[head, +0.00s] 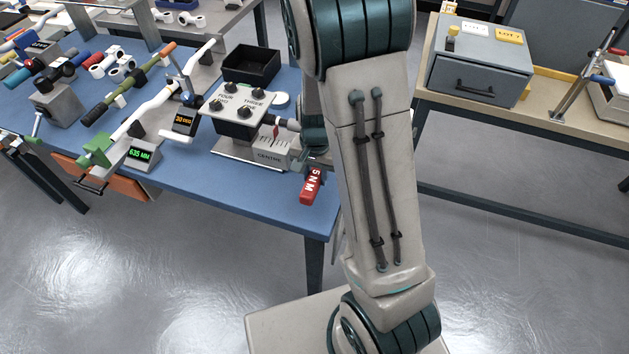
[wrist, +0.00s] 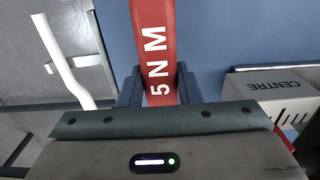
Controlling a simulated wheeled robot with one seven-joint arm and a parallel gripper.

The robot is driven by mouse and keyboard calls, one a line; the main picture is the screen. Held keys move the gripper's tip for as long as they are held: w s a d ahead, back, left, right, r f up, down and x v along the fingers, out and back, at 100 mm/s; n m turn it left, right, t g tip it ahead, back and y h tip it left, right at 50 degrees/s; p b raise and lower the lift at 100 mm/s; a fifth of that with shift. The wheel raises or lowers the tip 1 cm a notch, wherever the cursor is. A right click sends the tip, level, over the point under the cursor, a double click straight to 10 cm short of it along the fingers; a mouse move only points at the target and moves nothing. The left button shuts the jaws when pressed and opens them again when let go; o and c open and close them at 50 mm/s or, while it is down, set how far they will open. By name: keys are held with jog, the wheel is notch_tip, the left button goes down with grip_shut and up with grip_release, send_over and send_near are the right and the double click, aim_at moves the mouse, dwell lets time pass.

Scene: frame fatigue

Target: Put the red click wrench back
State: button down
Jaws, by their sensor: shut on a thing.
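The red click wrench (head: 312,188) has a red handle with white "5 N M" lettering. It is at the front right of the blue bench in the head view. In the wrist view the wrench (wrist: 153,40) points up the picture, between my gripper's two dark fingers. My gripper (wrist: 158,82) is shut on the handle. The rest of the wrench is out of the wrist view. In the head view my arm hides most of my gripper. A pale slotted block marked "CENTRE" (head: 271,154) stands just left of the wrench, and it also shows in the wrist view (wrist: 284,92).
A grey control box with knobs (head: 237,106) and a black tray (head: 252,66) stand on the blue bench (head: 232,180). A white frame with small displays (head: 142,154) is to their left. A grey drawer unit (head: 480,62) sits on the right bench. Open floor lies between the benches.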

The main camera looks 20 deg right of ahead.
jog(key=shift+s+a+f, duration=0.1)
jog(key=shift+f, duration=1.8)
jog(key=shift+f, duration=0.3)
jog(key=c, duration=1)
grip_release()
jog(key=shift+c, duration=0.2)
jog(key=shift+r, duration=0.1)
